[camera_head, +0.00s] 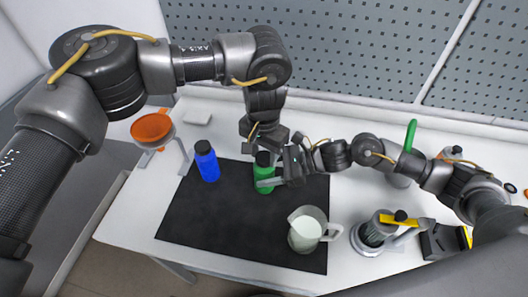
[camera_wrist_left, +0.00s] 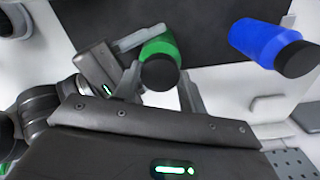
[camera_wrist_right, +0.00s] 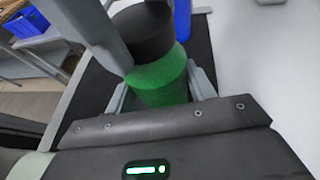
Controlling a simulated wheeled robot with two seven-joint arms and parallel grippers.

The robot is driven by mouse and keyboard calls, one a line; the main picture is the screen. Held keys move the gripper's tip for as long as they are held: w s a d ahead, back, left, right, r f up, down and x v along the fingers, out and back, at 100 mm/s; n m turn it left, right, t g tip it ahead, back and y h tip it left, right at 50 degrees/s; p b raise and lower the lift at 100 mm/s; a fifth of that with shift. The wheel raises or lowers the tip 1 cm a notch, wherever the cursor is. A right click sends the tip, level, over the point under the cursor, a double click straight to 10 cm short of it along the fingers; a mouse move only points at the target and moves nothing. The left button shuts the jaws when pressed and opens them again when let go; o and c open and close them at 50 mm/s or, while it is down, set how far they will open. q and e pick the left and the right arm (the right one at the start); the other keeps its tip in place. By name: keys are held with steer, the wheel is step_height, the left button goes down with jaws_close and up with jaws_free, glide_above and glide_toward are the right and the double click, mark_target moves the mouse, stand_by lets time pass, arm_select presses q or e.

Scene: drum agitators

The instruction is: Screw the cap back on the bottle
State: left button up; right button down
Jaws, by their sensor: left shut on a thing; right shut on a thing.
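The green bottle (camera_head: 264,182) with its black cap (camera_head: 263,158) stands upright on the dark mat. The cap sits on the bottle's top with no gap that I can see; its threads are hidden. My left gripper (camera_wrist_left: 161,88) comes from above with its fingers on both sides of the cap, shut on it. My right gripper (camera_wrist_right: 160,88) comes from the right, shut around the green body (camera_wrist_right: 160,78) below the cap. The cap also shows in the right wrist view (camera_wrist_right: 142,32), beside a grey finger.
A blue bottle (camera_head: 207,165) with a black cap stands left on the mat (camera_head: 215,222). A white pitcher (camera_head: 304,239) stands at its front right. An orange funnel (camera_head: 151,127) on a stand is far left. A grey container (camera_head: 372,236) stands at the right.

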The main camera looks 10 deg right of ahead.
arm_select(q)
steer(key=m, duration=0.7)
steer(key=shift+m, duration=0.4)
steer(key=m, duration=0.4)
steer(key=shift+m, duration=0.4)
steer(key=m, duration=2.1)
steer(key=shift+m, duration=0.4)
steer(key=o, duration=1.2)
steer(key=shift+c, duration=0.2)
